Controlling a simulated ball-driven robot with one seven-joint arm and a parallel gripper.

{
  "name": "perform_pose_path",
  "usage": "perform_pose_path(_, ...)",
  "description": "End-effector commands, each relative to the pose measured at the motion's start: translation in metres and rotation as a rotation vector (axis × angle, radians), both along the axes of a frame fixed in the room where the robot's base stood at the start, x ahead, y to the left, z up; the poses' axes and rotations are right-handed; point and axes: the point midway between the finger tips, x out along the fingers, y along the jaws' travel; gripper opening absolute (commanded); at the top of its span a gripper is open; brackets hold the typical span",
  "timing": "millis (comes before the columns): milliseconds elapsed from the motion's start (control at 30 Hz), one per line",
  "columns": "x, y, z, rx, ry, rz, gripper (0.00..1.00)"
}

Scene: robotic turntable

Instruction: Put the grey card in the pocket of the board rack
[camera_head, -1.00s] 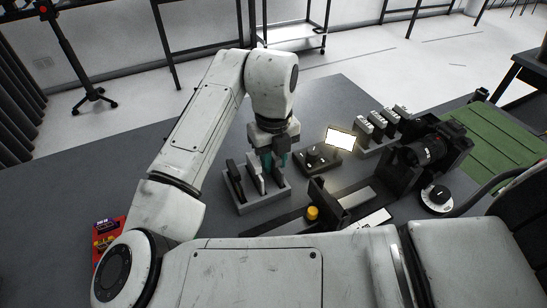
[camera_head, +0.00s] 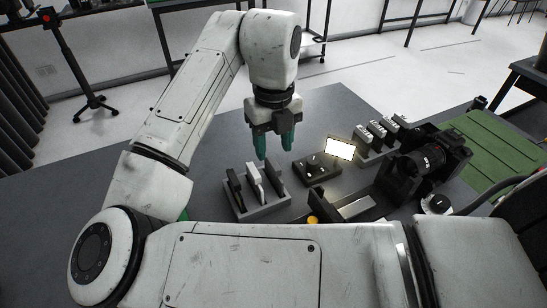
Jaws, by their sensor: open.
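The board rack (camera_head: 262,212) is a grey slotted block on the dark table. Several upright cards stand in it: a dark one (camera_head: 235,188) at the left, a pale one (camera_head: 254,179) in the middle and a greyish one (camera_head: 274,173) at the right, which looks like the grey card. How deep it sits in its pocket is too small to tell. My gripper (camera_head: 274,156) has teal fingers spread apart, with nothing between them. It hangs above the rack's right part, clear of the cards.
Right of the rack are a dark device with knobs (camera_head: 316,168), a lit screen (camera_head: 339,149) and a row of grey modules (camera_head: 377,134). A black camera (camera_head: 428,158) and a green mat (camera_head: 495,150) lie farther right. A yellow knob (camera_head: 312,219) is close in front.

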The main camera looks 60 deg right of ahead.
Motion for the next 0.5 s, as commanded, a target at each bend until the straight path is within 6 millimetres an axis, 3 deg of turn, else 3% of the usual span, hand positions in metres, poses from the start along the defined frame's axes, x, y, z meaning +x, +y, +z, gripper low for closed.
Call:
perform_pose_path(200,0.0,0.0,0.026,0.001,-0.001,-0.001,0.5)
perform_pose_path(500,0.0,0.0,0.031,0.001,0.0,0.0,0.5)
